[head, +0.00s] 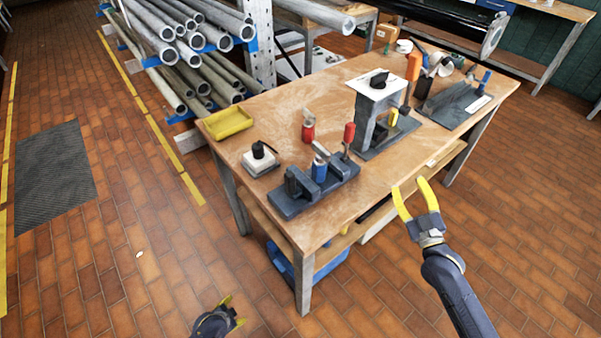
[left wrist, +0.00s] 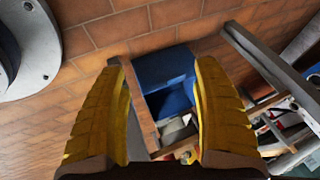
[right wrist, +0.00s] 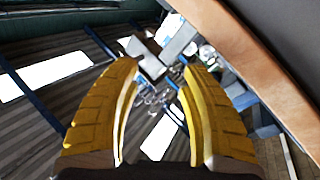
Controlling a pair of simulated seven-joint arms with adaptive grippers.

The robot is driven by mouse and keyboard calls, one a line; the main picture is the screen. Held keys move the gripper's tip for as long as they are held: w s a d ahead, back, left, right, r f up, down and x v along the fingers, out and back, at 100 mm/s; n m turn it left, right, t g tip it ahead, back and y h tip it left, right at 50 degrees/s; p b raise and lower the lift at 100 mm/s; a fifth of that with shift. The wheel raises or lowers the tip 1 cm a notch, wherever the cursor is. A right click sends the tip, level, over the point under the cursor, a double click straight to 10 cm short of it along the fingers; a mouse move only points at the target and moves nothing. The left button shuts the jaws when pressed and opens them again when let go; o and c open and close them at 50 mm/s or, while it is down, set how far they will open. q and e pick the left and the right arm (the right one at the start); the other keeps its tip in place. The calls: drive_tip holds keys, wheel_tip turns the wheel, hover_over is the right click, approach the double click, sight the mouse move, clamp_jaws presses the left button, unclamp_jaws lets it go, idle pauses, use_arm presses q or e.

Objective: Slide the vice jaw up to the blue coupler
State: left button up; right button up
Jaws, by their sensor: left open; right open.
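The vice is a dark grey base (head: 316,194) near the front left of the bench, with upright dark blocks on it. The blue coupler (head: 319,170) stands upright between an end block (head: 298,183) at its left and a taller dark jaw (head: 327,154) at its right. I cannot tell whether any jaw touches the coupler. My right gripper (head: 411,191) is open and empty, off the bench's front edge, right of the vice. My left gripper (head: 231,312) is open and empty, low over the floor.
A yellow tray (head: 229,123), a white block with a black knob (head: 260,159) and a red bottle (head: 308,127) stand around the vice. A white-topped fixture (head: 378,86) stands right of it. A blue bin (left wrist: 165,82) is on the lower shelf. The bench front is clear.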

drive_tip(key=s+a+r+g+y, duration=0.1)
drive_tip(key=s+a+r+y, duration=0.1)
drive_tip(key=a, duration=0.4)
drive_tip(key=s+a+r+g+y, duration=0.1)
drive_tip(key=s+a+y, duration=0.2)
drive_tip(key=a, duration=0.4)
drive_tip(key=g+y, duration=0.2)
drive_tip(key=g, duration=0.2)
approach(292, 177)
use_arm(q)
drive_tip(key=s+f+n+g, duration=0.2)
drive_tip(key=s+f+n, duration=0.1)
drive_tip(key=s, duration=1.4)
drive_tip(key=s+f+n+g+y, duration=0.1)
drive_tip(key=s+f+n, duration=0.3)
drive_tip(key=s, duration=1.2)
wheel_tip(292, 177, down, 2)
drive_tip(key=shift+s+a+f+n+g, duration=0.3)
drive_tip(key=shift+s+a+g, duration=0.1)
drive_tip(key=shift+g, duration=0.1)
use_arm(e)
drive_tip(key=x, duration=1.1)
drive_tip(key=shift+w, duration=0.1)
clamp_jaws()
